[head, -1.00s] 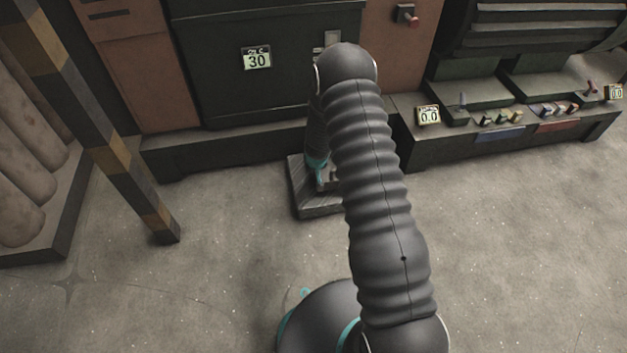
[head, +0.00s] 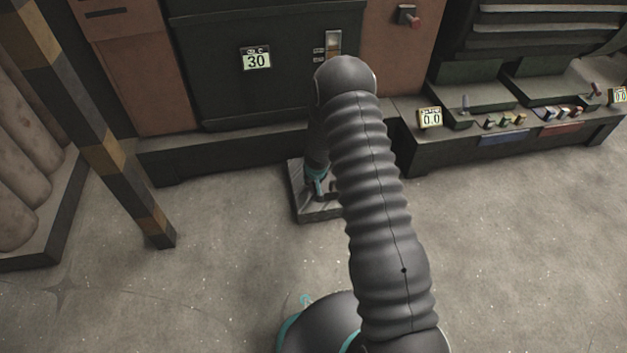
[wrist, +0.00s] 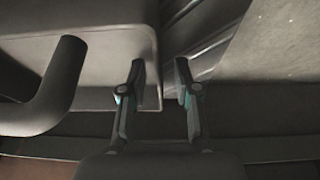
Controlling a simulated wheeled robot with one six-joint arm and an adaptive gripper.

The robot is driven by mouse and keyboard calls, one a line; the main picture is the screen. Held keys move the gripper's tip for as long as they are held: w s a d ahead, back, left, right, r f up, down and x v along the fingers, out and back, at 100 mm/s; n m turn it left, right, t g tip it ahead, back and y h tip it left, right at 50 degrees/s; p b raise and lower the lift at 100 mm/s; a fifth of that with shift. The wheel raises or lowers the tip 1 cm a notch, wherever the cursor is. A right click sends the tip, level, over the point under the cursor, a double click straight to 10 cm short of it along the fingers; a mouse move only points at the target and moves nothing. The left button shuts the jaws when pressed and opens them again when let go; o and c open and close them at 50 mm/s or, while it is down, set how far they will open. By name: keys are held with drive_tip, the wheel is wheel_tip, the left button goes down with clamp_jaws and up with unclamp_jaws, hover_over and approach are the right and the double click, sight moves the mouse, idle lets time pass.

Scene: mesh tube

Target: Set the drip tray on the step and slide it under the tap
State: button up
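A grey ribbed step (head: 318,214) lies on the floor in front of the machine base, partly hidden by my arm. My gripper (wrist: 159,80) is low over it. In the wrist view the fingers are apart, with nothing clamped between them. A smooth grey, box-like piece, probably the drip tray (wrist: 105,65), fills the upper left of the wrist view. Its edge lies between the fingers; I cannot tell whether they reach below it. A thick dark curved bar (wrist: 55,95) crosses at the left; whether it is the tap or a handle is unclear. The ribbed step (wrist: 195,45) shows beyond the fingers.
A dark cabinet with a display reading 30 (head: 257,60) stands behind. A low console (head: 510,130) with knobs is at the right. A striped post (head: 120,175) and a block with rounded columns (head: 25,190) are at the left. The floor around the step is clear.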

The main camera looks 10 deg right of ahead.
drive_tip(key=shift+s+r+p, duration=0.1)
drive_tip(key=shift+r+p, duration=0.2)
drive_tip(key=shift+r, duration=0.15)
drive_tip(key=s+a+r+y+p, duration=0.1)
drive_tip(key=s+r, duration=0.4)
drive_tip(key=r, duration=0.8)
drive_tip(key=s+a+r+t+p, duration=0.15)
drive_tip(key=s+r, duration=0.35)
drive_tip(key=r, duration=0.8)
drive_tip(key=s+a+r+y+p, duration=0.15)
drive_tip(key=s+r, duration=0.25)
drive_tip(key=r, duration=0.9)
drive_tip(key=s+d+r, duration=0.1)
drive_tip(key=s+r, duration=0.3)
drive_tip(key=s, duration=0.4)
drive_tip(key=s+d+r+h, duration=0.1)
drive_tip(key=s+r, duration=0.2)
drive_tip(key=s, duration=0.6)
drive_tip(key=s+d+r+h, duration=0.1)
drive_tip(key=s+r, duration=0.3)
drive_tip(key=s, duration=0.4)
drive_tip(key=shift+s+d+r, duration=0.3)
drive_tip(key=shift+d, duration=0.2)
